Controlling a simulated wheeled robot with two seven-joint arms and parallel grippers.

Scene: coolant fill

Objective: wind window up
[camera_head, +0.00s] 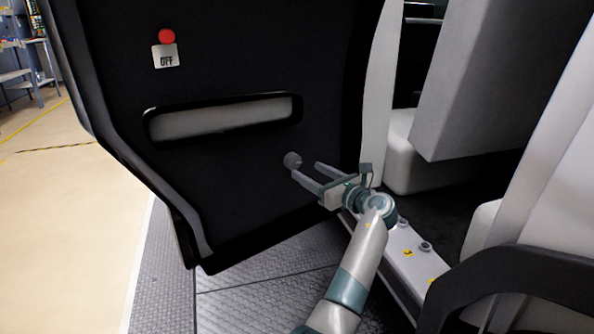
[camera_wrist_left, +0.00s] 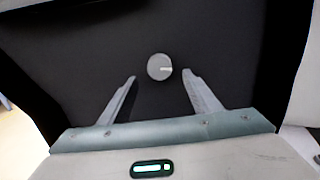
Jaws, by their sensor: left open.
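A round grey knob (camera_head: 292,160) sits on the lower part of the black door panel (camera_head: 230,190). In the left wrist view the knob (camera_wrist_left: 159,67) has a pale mark on its face. My left gripper (camera_head: 306,168) is open and empty, with its fingers pointing at the door. In the left wrist view the knob appears centred between the two fingertips (camera_wrist_left: 160,75) and slightly beyond them. I see no contact between fingers and knob. No window glass can be made out in either view.
The door has a long recessed pocket (camera_head: 222,117) and a red button (camera_head: 167,36) above an OFF plate (camera_head: 165,56). Light seats (camera_head: 411,155) stand at the right. A dark curved rim (camera_head: 520,262) is at the lower right. Open floor (camera_head: 70,210) lies left of the door.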

